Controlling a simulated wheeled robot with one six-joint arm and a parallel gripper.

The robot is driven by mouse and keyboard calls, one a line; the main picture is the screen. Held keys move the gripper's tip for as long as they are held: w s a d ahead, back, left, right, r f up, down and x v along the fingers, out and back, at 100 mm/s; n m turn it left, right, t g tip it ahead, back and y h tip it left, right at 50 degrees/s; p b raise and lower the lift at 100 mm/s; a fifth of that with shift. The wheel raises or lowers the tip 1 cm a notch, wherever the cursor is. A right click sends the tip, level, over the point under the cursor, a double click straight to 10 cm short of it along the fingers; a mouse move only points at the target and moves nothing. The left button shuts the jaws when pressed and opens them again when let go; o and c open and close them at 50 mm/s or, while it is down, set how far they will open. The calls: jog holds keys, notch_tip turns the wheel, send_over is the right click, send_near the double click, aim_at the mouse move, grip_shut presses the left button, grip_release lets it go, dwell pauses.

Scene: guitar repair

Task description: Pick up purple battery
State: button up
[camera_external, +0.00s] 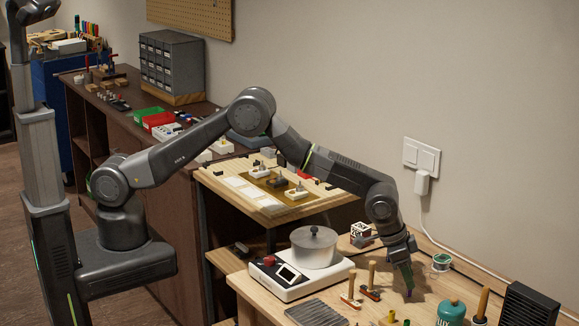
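A small purple thing, likely the purple battery (409,293), shows at the tips of my gripper over the light wooden bench on the right. My gripper (405,279) points down at the bench, and its fingers hide most of the area around the purple thing. At this size I cannot tell whether the fingers are open or closed on it, or whether it touches the bench top.
Wooden-handled tools (371,281) stand left of my gripper. A scale (292,278) bearing a lidded metal pot (313,247) is farther left. A green-rimmed spool (441,262), a teal jar (451,312) and a black box (527,305) stand to the right. A yellow-green item (391,317) is in front.

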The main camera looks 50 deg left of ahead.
jog(key=shift+x, duration=1.4)
grip_shut()
